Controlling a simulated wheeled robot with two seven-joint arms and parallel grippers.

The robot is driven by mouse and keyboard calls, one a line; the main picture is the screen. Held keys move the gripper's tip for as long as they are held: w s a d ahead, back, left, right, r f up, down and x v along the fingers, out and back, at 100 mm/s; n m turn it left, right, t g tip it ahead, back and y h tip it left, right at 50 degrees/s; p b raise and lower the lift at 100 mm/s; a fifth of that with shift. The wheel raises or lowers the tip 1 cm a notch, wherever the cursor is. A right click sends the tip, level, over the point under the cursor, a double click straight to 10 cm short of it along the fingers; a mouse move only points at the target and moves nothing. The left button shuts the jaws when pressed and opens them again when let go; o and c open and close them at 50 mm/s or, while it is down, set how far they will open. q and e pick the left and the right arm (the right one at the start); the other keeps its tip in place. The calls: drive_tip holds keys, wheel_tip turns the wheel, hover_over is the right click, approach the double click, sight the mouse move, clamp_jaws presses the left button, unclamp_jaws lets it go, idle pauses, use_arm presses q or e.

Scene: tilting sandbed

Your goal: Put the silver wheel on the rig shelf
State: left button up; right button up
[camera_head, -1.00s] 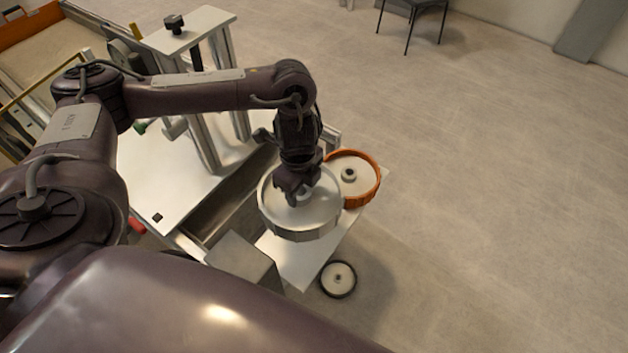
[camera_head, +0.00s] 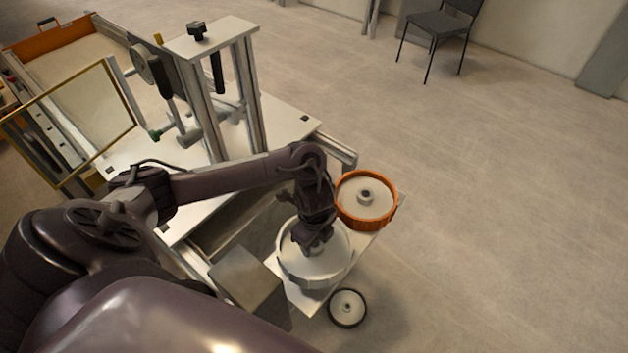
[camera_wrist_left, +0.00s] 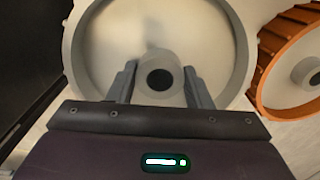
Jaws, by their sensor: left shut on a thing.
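The silver wheel (camera_head: 298,266) has a pale face and a grey rim, lying flat in the head view. My left gripper (camera_head: 313,246) points down at its middle. In the left wrist view the gripper (camera_wrist_left: 160,85) is shut on the central hub of the silver wheel (camera_wrist_left: 210,40), one finger on each side of it. The wheel is over the near part of a white shelf (camera_head: 362,243) at the side of the rig. I cannot tell whether it touches the shelf. My right gripper is not in view.
An orange-rimmed wheel (camera_head: 384,203) lies on the shelf close beside the silver wheel. A small black-rimmed wheel (camera_head: 347,307) is just past the shelf's near edge. The metal rig frame (camera_head: 213,38) stands at upper left. Open floor (camera_head: 500,200) is at right.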

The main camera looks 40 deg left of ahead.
use_arm(q)
drive_tip(key=shift+f, duration=2)
drive_tip(key=o, duration=1)
drive_tip(key=shift+s, duration=0.1)
drive_tip(key=shift+o, duration=0.2)
drive_tip(key=shift+r, duration=0.3)
wheel_tip(320, 180, up, 11)
drive_tip(key=p, duration=0.3)
drive_tip(key=shift+r+p, duration=0.2)
drive_tip(key=shift+p, duration=0.1)
